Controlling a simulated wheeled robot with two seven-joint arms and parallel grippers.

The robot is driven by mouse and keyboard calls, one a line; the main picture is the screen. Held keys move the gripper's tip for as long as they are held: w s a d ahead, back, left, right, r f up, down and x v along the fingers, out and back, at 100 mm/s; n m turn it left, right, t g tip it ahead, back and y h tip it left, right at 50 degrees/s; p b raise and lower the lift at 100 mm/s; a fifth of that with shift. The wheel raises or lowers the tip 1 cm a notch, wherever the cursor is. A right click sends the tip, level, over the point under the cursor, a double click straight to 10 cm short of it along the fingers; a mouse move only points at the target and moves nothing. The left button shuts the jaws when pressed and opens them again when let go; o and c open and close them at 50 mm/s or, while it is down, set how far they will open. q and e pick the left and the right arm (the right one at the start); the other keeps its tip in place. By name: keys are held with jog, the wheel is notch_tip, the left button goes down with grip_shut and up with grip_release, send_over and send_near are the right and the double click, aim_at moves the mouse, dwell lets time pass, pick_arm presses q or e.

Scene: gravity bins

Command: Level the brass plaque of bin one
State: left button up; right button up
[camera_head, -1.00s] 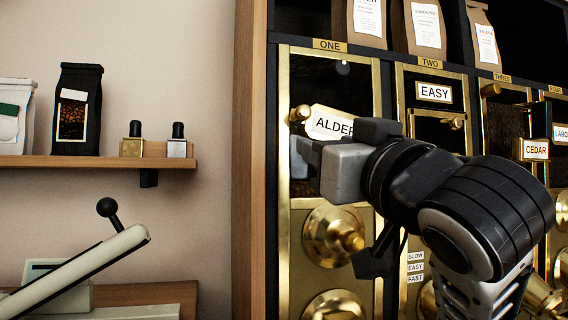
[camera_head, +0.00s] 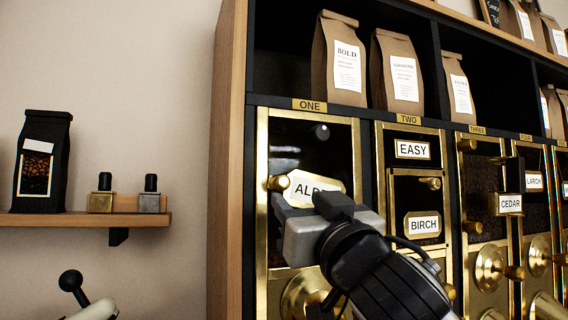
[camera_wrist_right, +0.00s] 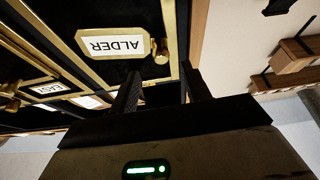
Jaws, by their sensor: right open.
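The brass plaque of bin one (camera_head: 305,189) reads ALDER. In the head view it slopes slightly down to the right, and its right part is hidden behind my gripper. A brass knob (camera_head: 278,183) sits at its left end. In the right wrist view the plaque (camera_wrist_right: 111,44) appears upside down, with the knob (camera_wrist_right: 160,50) beside it. My right gripper (camera_wrist_right: 160,90) is open, its two dark fingers apart and pointing at the bin front just below the knob. Nothing shows between them, and I cannot tell if they touch anything. My left gripper is out of view.
A large brass dial (camera_head: 300,296) sits below my right gripper. Paper bags (camera_head: 397,75) stand above the bins. A wall shelf (camera_head: 60,219) is at left, with clear wall between it and the cabinet.

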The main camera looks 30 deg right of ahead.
aim_at(284, 186)
jog(key=w+r+p, duration=0.1)
jog(key=p, duration=0.3)
jog(key=shift+w+d+r, duration=0.15)
jog(key=shift+w+d, duration=0.05)
jog(key=p, duration=0.3)
jog(key=shift+w+r, duration=0.1)
jog(key=shift+w, duration=0.25)
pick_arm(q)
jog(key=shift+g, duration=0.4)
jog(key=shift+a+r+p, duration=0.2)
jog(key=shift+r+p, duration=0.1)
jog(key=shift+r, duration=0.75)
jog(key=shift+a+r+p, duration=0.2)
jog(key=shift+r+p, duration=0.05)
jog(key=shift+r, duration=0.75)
pick_arm(e)
jog(key=shift+x, duration=2.5)
jog(key=shift+w, duration=0.1)
